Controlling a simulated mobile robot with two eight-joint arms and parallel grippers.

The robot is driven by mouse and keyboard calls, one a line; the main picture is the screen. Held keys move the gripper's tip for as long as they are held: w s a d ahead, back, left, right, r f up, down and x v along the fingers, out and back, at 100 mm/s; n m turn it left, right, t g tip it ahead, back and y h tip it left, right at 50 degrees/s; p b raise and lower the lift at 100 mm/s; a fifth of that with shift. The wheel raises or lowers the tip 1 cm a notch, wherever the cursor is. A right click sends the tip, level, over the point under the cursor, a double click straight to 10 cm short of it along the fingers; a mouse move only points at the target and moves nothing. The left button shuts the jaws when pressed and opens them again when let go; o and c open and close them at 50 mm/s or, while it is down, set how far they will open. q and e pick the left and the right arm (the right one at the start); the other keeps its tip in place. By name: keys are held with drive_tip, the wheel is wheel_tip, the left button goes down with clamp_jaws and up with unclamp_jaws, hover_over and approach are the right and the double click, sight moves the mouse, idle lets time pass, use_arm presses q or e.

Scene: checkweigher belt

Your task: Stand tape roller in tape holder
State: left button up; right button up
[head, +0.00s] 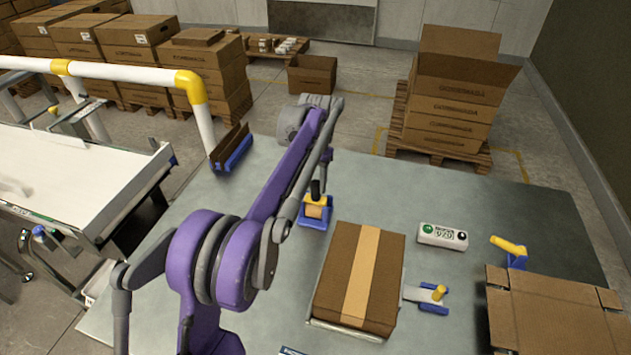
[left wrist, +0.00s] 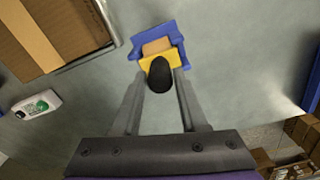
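The tape roller, with a black upright handle (left wrist: 160,76), yellow body (head: 319,200) and tan roll, is upright at the blue tape holder (head: 312,222) on the grey table. In the left wrist view the blue holder (left wrist: 150,33) surrounds the tan roll; whether the roller is fully seated I cannot tell. My left gripper (left wrist: 161,72) reaches down over it, with one finger on each side of the black handle. Narrow gaps seem to show between fingers and handle, so it looks open. In the head view my arm partly hides the gripper. My right gripper is not in view.
A taped carton (head: 341,265) lies right of the holder, with a blue-and-yellow tool (head: 437,298) beside it. A blue rack (head: 234,155) stands at the back left.

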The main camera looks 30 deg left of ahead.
use_arm(q)
drive_tip(key=o, duration=0.4)
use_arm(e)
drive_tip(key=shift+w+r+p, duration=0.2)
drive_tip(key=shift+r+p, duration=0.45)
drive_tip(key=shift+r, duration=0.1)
use_arm(q)
wheel_tip(320, 180, up, 11)
drive_tip(key=shift+f, duration=0.1)
